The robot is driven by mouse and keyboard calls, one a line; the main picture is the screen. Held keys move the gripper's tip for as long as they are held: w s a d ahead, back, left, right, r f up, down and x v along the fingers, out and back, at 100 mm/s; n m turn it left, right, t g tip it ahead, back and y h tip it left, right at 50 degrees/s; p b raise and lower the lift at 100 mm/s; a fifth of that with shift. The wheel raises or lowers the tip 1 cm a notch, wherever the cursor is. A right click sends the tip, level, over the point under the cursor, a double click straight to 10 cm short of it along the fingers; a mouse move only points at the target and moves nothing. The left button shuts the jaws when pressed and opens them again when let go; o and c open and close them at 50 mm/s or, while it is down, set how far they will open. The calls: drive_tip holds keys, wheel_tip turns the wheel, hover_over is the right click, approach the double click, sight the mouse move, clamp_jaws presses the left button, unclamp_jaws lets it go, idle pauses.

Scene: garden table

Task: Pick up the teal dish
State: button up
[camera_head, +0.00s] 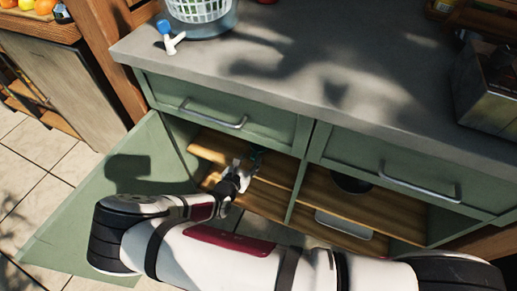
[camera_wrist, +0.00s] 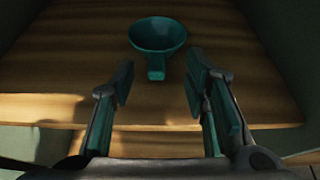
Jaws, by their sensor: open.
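In the wrist view the teal dish (camera_wrist: 158,36) is a small round bowl with a short handle that points toward me. It sits on a wooden shelf (camera_wrist: 60,72) inside a cabinet. My gripper (camera_wrist: 158,85) is open and empty, its two teal-padded fingers apart, with the dish just beyond the fingertips and roughly centred between them. In the head view my gripper (camera_head: 243,168) reaches into the left compartment of the green cabinet. A small teal patch of the dish (camera_head: 257,154) shows beside it, mostly hidden by the gripper and the cabinet front.
The cabinet's left door (camera_head: 85,205) stands open. A grey countertop (camera_head: 300,60) overhangs the drawers. A divider separates the right compartment, which holds a dark round item (camera_head: 350,184) and a white tray (camera_head: 343,225). Cabinet walls flank the shelf closely.

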sight(255, 153)
drive_tip(key=shift+f+b+x, duration=0.2)
drive_tip(key=shift+b+x, duration=0.75)
drive_tip(key=shift+x, duration=1.7)
drive_tip(key=shift+a, duration=0.2)
clamp_jaws()
